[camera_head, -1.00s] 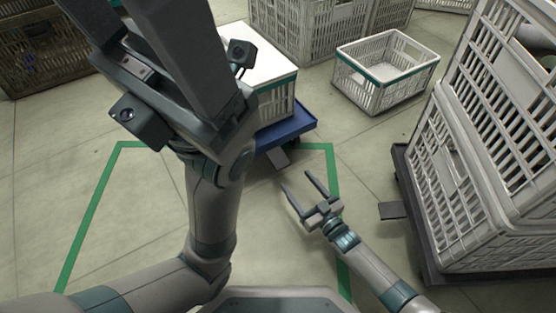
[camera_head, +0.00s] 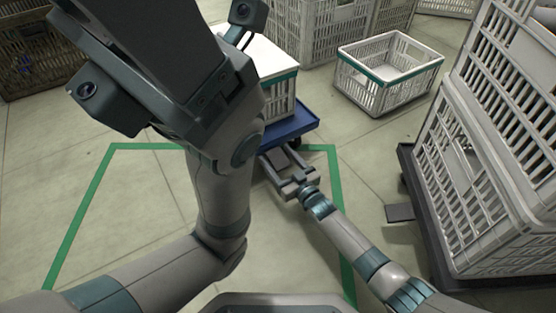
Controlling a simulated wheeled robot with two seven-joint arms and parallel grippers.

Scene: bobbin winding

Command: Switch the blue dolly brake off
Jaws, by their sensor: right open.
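The blue dolly (camera_head: 297,124) stands at the upper middle with a white crate (camera_head: 281,96) on it. Its dark brake pedal (camera_head: 279,159) sticks out low at the near side. My right gripper (camera_head: 277,156) is open, low over the floor, with its two fingers pointing at the dolly, one on each side of the pedal; I cannot tell whether they touch it. My left arm (camera_head: 222,170) rises large in front at the left and hides part of the dolly and crate. The left gripper's (camera_head: 160,40) fingertips are out of the picture.
A green line (camera_head: 75,225) marks a floor area before me. An empty white crate (camera_head: 385,82) with a green band stands on the floor at the upper right. Tall stacked crates (camera_head: 490,150) on a dark dolly (camera_head: 425,215) stand close at the right.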

